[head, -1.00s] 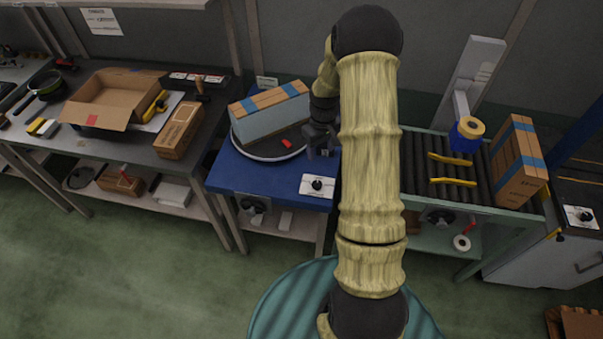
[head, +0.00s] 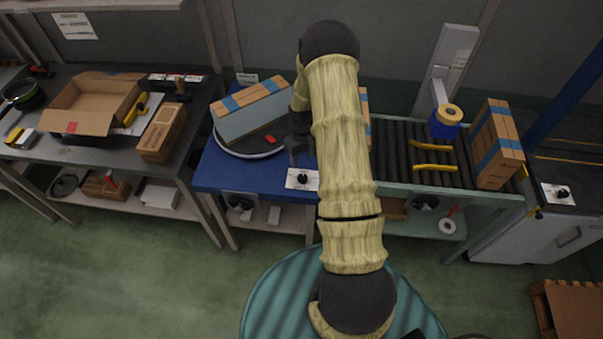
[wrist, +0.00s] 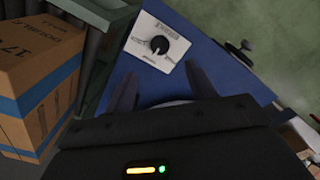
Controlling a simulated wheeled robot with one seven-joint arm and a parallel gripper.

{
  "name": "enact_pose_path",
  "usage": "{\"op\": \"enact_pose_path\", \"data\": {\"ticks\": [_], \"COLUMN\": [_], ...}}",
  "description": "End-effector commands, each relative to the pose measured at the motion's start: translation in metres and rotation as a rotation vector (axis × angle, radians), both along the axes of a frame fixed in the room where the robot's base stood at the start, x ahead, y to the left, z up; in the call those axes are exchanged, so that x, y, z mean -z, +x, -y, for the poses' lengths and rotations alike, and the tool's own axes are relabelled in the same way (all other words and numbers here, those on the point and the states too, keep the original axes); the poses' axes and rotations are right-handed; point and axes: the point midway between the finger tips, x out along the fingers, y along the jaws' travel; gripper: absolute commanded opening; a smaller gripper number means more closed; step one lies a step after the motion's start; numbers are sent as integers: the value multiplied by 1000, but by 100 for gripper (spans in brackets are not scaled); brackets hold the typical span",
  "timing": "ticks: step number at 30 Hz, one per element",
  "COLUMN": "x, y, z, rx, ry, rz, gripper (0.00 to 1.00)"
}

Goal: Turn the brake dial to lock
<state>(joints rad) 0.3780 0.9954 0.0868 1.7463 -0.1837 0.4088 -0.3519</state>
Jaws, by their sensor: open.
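A white plate (head: 290,184) with a black dial (head: 302,178) sits at the front right of the blue table. In the wrist view the dial (wrist: 159,45) is a round black knob with a pale mark, and the print on its plate is too blurred to read surely. My gripper (head: 298,150) is just behind the dial, above the blue table. In the wrist view my gripper (wrist: 160,85) is open, its two fingers apart and pointing towards the plate. The dial shows beyond and between the fingertips, with nothing held.
A turntable (head: 226,150) with a blue-taped carton (head: 253,112) and a red item (head: 270,139) is left of my gripper. A roller conveyor (head: 395,150) with another carton (head: 497,145) is to the right. Similar black knobs show below the blue table (head: 240,204) and on the right cabinet (head: 562,192).

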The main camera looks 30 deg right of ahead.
Motion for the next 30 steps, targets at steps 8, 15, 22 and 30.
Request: {"op": "enact_pose_path", "data": {"ticks": [8, 15, 22, 30], "x": [40, 74, 100, 107], "y": [0, 0, 1, 1], "z": [0, -2, -3, -3], "rx": [1, -2, -5, -6], "ry": [0, 1, 0, -1], "rz": [-2, -1, 0, 1], "gripper": [56, 56, 56, 56]}}
